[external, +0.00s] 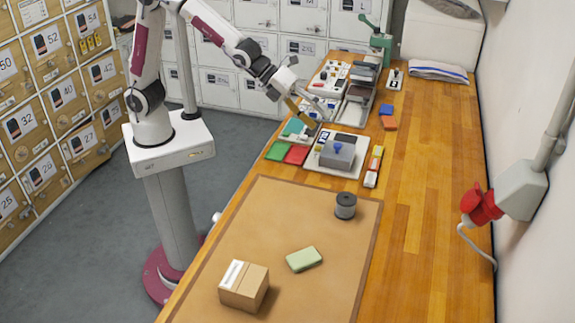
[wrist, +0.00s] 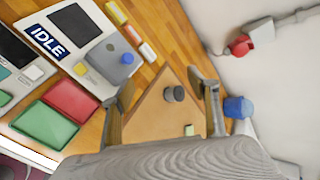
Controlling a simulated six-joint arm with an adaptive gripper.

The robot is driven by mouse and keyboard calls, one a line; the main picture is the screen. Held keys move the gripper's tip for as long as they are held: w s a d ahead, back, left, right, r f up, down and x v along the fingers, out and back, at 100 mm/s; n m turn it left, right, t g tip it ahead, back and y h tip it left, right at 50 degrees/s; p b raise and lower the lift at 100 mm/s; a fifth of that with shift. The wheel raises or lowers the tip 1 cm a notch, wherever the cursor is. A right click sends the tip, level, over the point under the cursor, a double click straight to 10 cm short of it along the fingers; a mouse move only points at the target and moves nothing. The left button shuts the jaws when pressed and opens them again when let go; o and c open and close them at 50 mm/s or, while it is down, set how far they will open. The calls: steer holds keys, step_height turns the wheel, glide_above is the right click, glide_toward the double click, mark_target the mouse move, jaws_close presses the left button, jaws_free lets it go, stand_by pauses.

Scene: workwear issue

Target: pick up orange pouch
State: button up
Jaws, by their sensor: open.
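A small flat orange piece (external: 389,122), which looks like the orange pouch, lies on the wooden table right of the white trays. A blue piece (external: 386,109) lies just behind it. I cannot make out the orange piece in the wrist view. My gripper (external: 312,112) is open above the table's left side, to the left of the orange piece and apart from it. In the wrist view my gripper (wrist: 168,92) has its two fingers spread, with nothing between them.
A grey box with a blue knob (external: 338,154) stands on a white board near my gripper. Red (external: 297,154) and green (external: 279,150) pads lie beside it. A brown mat (external: 230,215) carries a spool (external: 346,206), a green block (external: 303,259) and a carton (external: 243,286). Table right of the orange piece is clear.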

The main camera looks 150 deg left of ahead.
steer(key=s+a+f+m+y, duration=0.1)
steer(key=s+a+f+m, duration=0.15)
steer(key=a, duration=0.65)
steer(key=m+g+y, duration=0.1)
steer(key=m+y, duration=0.3)
steer(key=m, duration=0.3)
glide_toward(387, 121)
steer(key=shift+w+a+f, duration=0.2)
steer(key=shift+w+a, duration=0.05)
steer(key=shift+a, duration=0.05)
steer(key=shift+w, duration=0.1)
steer(key=shift+w+a+f+g, duration=0.15)
steer(key=shift+w+a+f, duration=0.1)
steer(key=shift+a, duration=0.25)
steer(key=shift+w+a+f+g, duration=0.15)
steer(key=shift+w+a+f, duration=0.1)
steer(key=shift+a, duration=0.3)
steer(key=shift+x, duration=2.55)
steer(key=shift+a+r, duration=0.1)
steer(key=shift+r, duration=0.05)
steer(key=c, duration=0.7)
